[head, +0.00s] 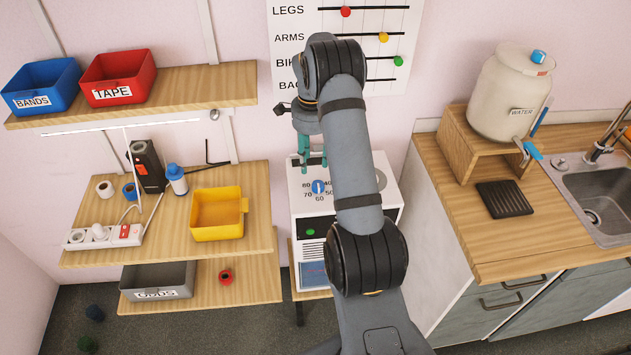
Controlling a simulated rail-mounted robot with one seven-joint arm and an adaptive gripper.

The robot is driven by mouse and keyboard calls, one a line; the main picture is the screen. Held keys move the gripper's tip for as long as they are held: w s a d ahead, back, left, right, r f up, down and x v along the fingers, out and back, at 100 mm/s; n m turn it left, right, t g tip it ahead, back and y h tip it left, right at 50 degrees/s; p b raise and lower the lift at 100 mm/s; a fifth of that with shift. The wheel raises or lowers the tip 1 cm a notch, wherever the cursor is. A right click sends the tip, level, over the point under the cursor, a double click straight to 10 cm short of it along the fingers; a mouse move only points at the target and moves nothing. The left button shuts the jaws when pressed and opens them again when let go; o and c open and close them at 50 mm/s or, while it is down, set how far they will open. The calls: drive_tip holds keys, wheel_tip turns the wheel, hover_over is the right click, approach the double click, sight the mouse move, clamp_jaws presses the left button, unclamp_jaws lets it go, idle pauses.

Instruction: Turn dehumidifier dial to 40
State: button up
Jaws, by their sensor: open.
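The dehumidifier (299,212) is a white box in the middle of the head view, below the wall chart. Its blue dial (318,187) sits on the sloped top face, with numbers from 40 to 80 printed around it. A pale mark crosses the dial, roughly upright in the picture; I cannot tell which number it points to. My gripper (313,163) has teal fingers pointing down, above and behind the dial in the picture. It is open, with nothing seen between the fingers and a gap to the dial. My arm hides the right part of the dehumidifier's front.
Left are wooden shelves (165,282) with a yellow bin (217,213), a power strip (103,235) and a blue-capped bottle (177,180). Right is a counter (455,215) with a water tank (508,95) and a sink (598,195). A chart (290,50) hangs behind my arm.

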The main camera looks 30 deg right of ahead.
sight(318, 184)
drive_tip(key=shift+o, duration=0.4)
drive_tip(key=d+f, duration=0.1)
drive_tip(key=s+d+f+p, duration=0.1)
drive_tip(key=f, duration=0.1)
drive_tip(key=shift+d+f, duration=0.15)
drive_tip(key=shift+f, duration=0.1)
drive_tip(key=f, duration=0.1)
drive_tip(key=f+p, duration=0.1)
drive_tip(key=f, duration=0.1)
drive_tip(key=f+p, duration=0.1)
drive_tip(key=f, duration=0.1)
drive_tip(key=shift+w+a+f, duration=0.2)
drive_tip(key=shift+a, duration=0.2)
drive_tip(key=shift+d+f+p, duration=0.2)
drive_tip(key=shift+f+p, duration=0.1)
drive_tip(key=shift+f, duration=0.3)
drive_tip(key=shift+a, duration=0.1)
drive_tip(key=shift+c, duration=0.5)
drive_tip(key=c, duration=1.1)
